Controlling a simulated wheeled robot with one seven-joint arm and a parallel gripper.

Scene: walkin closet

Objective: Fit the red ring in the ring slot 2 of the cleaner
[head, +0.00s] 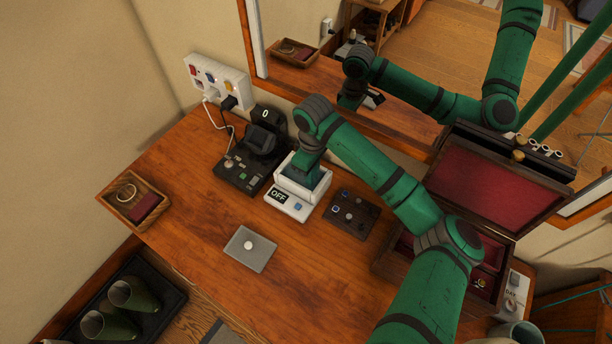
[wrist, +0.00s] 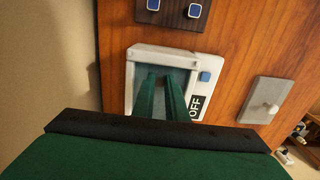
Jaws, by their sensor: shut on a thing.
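The cleaner (head: 285,202) is a white box with an OFF display and a blue button, standing on the wooden counter by the mirror. It also shows in the wrist view (wrist: 205,62), with a teal-grey basin open toward me. My gripper (wrist: 158,78) points down into this basin, its two green fingers close together. In the head view my gripper (head: 303,182) is over the cleaner, its tips hidden by the walls. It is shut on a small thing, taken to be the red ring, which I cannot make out. The slots are hidden too.
A dark panel (head: 353,216) with small blue-topped pieces lies right of the cleaner. A black device (head: 250,155) stands left. A grey plate (head: 250,249) with a knob lies in front. A wooden tray (head: 118,207) is far left; an open red-lined box (head: 500,185) is right.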

